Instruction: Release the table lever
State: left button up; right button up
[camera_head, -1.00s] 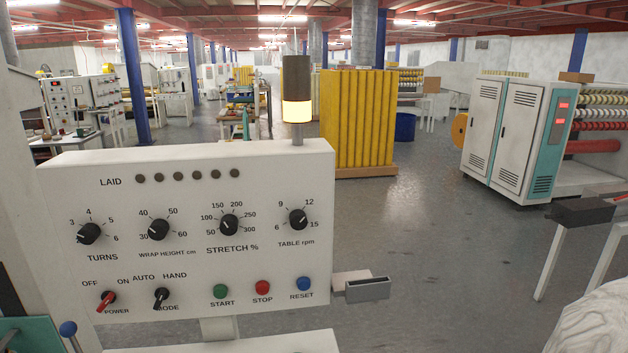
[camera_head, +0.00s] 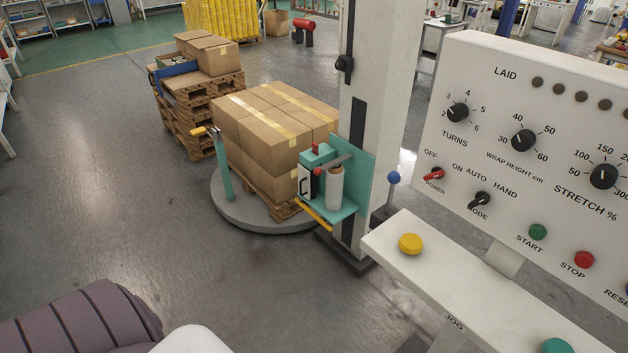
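A lever with a blue ball knob (camera_head: 393,178) stands upright on a thin rod between the wrapper's mast and the control panel. A round grey turntable (camera_head: 240,212) carries a pallet of taped cardboard boxes (camera_head: 265,125). A teal post with a yellow-tipped arm (camera_head: 224,165) stands at the turntable's left edge. The teal carriage (camera_head: 352,195) on the mast (camera_head: 375,110) holds a pale film roll (camera_head: 334,188). Neither of my grippers is in view.
The white control panel (camera_head: 520,90) fills the right side. A white ledge (camera_head: 440,272) with a yellow button (camera_head: 410,244) juts out below it. A second pallet stack with boxes (camera_head: 205,55) stands behind the turntable. The floor at left is clear.

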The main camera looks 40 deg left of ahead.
aim_at(394, 178)
jog(key=u, duration=0.7)
jog(key=j+z, duration=0.1)
jog(key=z, duration=0.5)
jog(key=i+j+z, duration=0.15)
jog(key=j+z, duration=0.15)
jog(key=i+j+z, duration=0.1)
jog(key=j+z, duration=0.2)
jog(key=j, duration=0.25)
jog(key=j+z, duration=0.3)
jog(key=j, duration=0.15)
jog(key=j+z, duration=0.2)
jog(key=j, duration=1.8)
jog(key=j+z, duration=0.2)
jog(key=j, duration=1.8)
jog(key=k, duration=0.05)
